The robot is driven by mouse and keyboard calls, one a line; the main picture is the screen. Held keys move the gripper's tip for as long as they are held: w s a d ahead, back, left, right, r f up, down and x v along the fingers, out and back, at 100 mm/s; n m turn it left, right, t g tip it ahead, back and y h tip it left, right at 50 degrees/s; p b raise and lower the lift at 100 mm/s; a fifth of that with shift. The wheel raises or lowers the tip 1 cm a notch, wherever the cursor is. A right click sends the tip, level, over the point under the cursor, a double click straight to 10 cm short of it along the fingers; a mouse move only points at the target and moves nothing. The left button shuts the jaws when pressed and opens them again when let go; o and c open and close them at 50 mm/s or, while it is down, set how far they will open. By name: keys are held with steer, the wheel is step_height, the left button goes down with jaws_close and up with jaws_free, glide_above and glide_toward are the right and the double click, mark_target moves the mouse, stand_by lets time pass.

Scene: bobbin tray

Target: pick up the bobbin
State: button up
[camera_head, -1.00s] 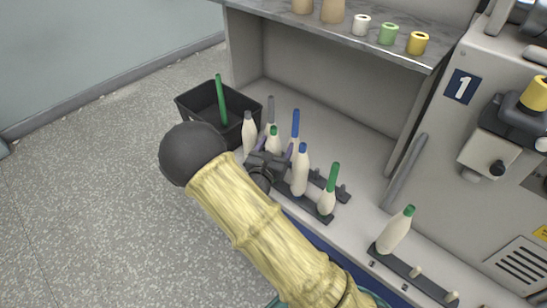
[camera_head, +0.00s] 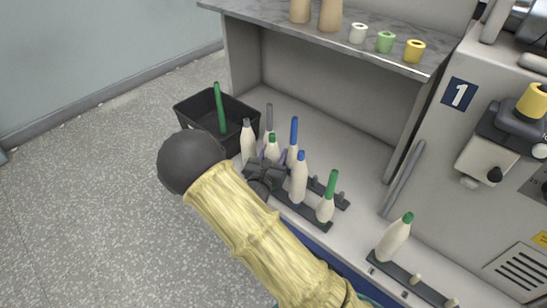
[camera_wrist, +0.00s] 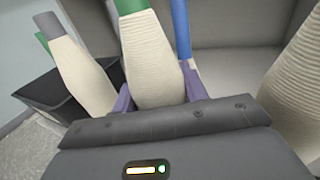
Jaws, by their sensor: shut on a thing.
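A cream bobbin with a green top (camera_head: 271,148) stands in the group on the shelf, largely hidden behind my gripper in the head view. In the wrist view, the wound body of this bobbin (camera_wrist: 150,62) fills the space between the purple fingers. My gripper (camera_wrist: 158,93) is shut on it, one finger on each side. The bobbin looks upright, and its base is hidden, so I cannot tell whether it touches its holder. My gripper also shows in the head view (camera_head: 270,162), low among the bobbins.
A grey-topped bobbin (camera_head: 248,141) stands close on the left, a blue-topped one (camera_head: 299,180) close on the right. Bare blue (camera_head: 294,133) and green-tipped (camera_head: 328,204) ones stand near. A black bin (camera_head: 190,117) is at left; another bobbin (camera_head: 393,240) stands at right.

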step_height(320, 180, up, 10)
steer(key=p, duration=0.4)
steer(key=shift+p, duration=0.35)
steer(key=shift+f, duration=0.1)
